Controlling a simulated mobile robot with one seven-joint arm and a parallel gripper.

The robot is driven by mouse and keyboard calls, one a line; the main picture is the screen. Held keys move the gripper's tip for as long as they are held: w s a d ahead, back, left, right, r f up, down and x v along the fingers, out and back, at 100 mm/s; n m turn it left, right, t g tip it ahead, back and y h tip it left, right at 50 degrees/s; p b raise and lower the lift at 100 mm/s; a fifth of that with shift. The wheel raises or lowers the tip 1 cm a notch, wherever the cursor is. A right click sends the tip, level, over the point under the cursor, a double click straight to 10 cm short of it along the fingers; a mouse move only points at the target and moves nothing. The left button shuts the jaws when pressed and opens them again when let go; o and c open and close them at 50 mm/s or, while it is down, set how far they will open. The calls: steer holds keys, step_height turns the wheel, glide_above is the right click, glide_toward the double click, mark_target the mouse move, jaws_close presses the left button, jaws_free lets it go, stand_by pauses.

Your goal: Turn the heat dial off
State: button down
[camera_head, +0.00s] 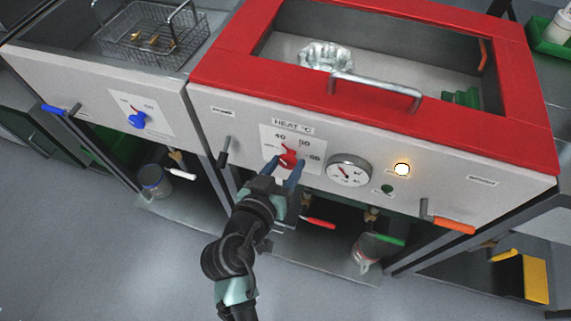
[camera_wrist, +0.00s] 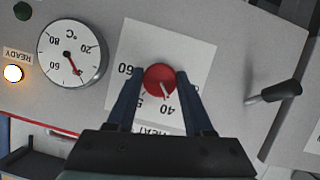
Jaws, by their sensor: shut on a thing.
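The heat dial is a red round knob (camera_head: 290,158) on a white plate marked HEAT °C with 40, 50 and 60, on the front panel under the red-framed basin. My gripper (camera_head: 286,163) is shut on the dial, one blue finger on each side; the fingers also show in the wrist view (camera_wrist: 158,75). The OFF lettering is not clearly readable.
A round gauge (camera_head: 348,170) with a red needle sits right of the dial. A lit READY lamp (camera_head: 402,169) and a green button (camera_head: 387,189) are farther right. A black lever (camera_head: 224,152) sticks out at left, an orange-handled one (camera_head: 452,225) at right.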

steer(key=n+h, duration=0.2)
steer(key=n, duration=0.1)
steer(key=shift+a+f+b, duration=0.1)
steer(key=shift+a+b, duration=0.05)
steer(key=shift+b, duration=0.25)
steer(key=shift+n+h+b, duration=0.55)
steer(key=shift+n+h, duration=0.65)
steer(key=shift+n, duration=0.8)
steer(key=shift+c, duration=1.4)
jaws_free()
steer(key=v, duration=1.3)
